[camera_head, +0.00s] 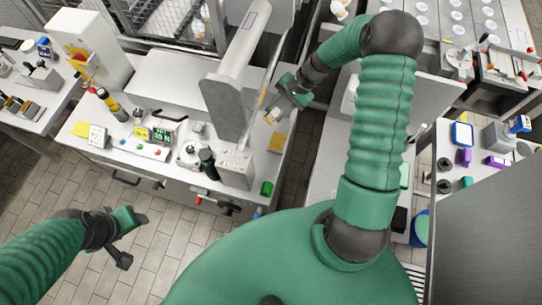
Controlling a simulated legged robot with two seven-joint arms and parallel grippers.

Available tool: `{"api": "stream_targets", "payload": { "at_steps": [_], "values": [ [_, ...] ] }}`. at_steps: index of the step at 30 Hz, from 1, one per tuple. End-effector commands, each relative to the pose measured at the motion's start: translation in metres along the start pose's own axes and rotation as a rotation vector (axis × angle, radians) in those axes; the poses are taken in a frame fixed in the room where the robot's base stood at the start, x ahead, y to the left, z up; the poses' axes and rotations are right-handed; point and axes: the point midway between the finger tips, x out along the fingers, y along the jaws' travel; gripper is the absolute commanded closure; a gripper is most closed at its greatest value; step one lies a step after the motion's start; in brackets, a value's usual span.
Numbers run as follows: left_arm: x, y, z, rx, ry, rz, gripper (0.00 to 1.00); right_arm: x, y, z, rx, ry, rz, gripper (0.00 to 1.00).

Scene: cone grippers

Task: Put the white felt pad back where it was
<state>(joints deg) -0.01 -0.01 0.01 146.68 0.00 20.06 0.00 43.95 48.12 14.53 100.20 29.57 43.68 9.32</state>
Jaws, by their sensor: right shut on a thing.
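My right gripper (276,112) is over the right part of the near workbench, beside the tall grey column. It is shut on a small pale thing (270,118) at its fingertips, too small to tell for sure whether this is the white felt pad. My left gripper (136,238) is open and empty, low at the left above the tiled floor, away from the bench. I cannot make out a white felt pad lying anywhere else.
Another bench with a purple block (464,157) stands at the right.

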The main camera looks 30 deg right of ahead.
Motion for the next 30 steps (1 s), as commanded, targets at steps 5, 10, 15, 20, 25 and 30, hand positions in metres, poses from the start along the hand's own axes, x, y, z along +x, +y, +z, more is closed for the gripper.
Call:
{"api": "stream_targets", "payload": {
  "at_steps": [5, 10, 15, 20, 25, 30],
  "values": [
    [0.040, 0.000, 0.009, 0.000, 0.000, 0.000, 0.43, 0.041, 0.026, 0.030, -0.314, 0.014, 0.232, 0.97],
    [0.069, 0.000, 0.016, 0.000, 0.000, 0.000, 0.43, 0.061, 0.048, 0.053, -0.637, 0.060, 0.413, 0.97],
    [0.090, 0.000, 0.021, 0.000, 0.000, 0.000, 0.43, 0.070, 0.062, 0.070, -0.913, 0.115, 0.521, 0.97],
    [0.097, 0.000, 0.023, 0.000, 0.000, 0.000, 0.43, 0.073, 0.067, 0.077, -1.040, 0.141, 0.557, 0.97],
    [0.098, 0.000, 0.023, 0.000, 0.000, 0.000, 0.43, 0.099, 0.080, 0.067, -1.055, 0.139, 0.564, 0.97],
    [0.098, 0.000, 0.023, 0.000, 0.000, 0.000, 0.43, 0.122, 0.089, 0.056, -1.053, 0.141, 0.562, 0.97]
  ]
}}
